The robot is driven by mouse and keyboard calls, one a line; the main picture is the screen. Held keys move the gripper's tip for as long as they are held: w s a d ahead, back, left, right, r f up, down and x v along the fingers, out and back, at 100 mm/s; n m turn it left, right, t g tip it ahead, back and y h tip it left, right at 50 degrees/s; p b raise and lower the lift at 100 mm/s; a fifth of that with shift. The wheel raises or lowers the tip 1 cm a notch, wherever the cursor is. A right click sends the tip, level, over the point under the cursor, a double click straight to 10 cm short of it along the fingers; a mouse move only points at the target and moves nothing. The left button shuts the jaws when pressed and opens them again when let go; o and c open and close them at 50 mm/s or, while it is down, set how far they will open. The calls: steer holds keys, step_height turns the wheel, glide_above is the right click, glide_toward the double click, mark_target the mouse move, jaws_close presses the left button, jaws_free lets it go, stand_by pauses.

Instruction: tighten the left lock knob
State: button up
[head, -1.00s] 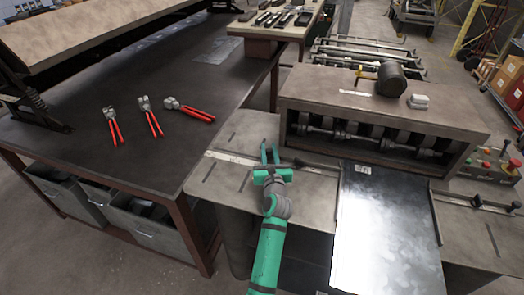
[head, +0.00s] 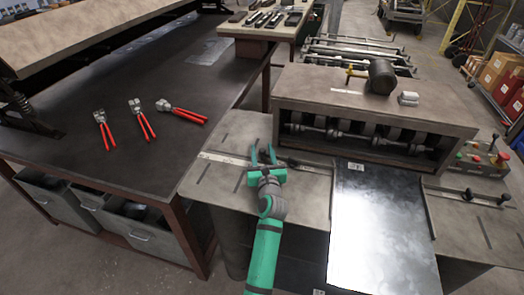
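My gripper (head: 263,152) is over the left side table (head: 228,150) of the forming machine. Its two green fingers stand apart with nothing visible between them. A dark knob or handle part (head: 293,162) shows just right of the fingers, near the pale scale strip (head: 225,158). I cannot tell whether this is the left lock knob or only part of its bar; the gripper hides some of that area. The fingers look apart from it. On the right side table, a bar carries two dark knobs (head: 468,194) (head: 504,198).
A shiny metal sheet (head: 380,235) lies in front of the roller housing (head: 375,105). A mallet (head: 381,76) and a pale block (head: 408,98) rest on top. Red-handled snips (head: 142,120) lie on the dark bench at left. A button box (head: 483,155) is at right.

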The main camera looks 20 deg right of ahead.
steer(key=v, duration=1)
steer(key=shift+s, duration=0.2)
steer(key=shift+d, duration=0.1)
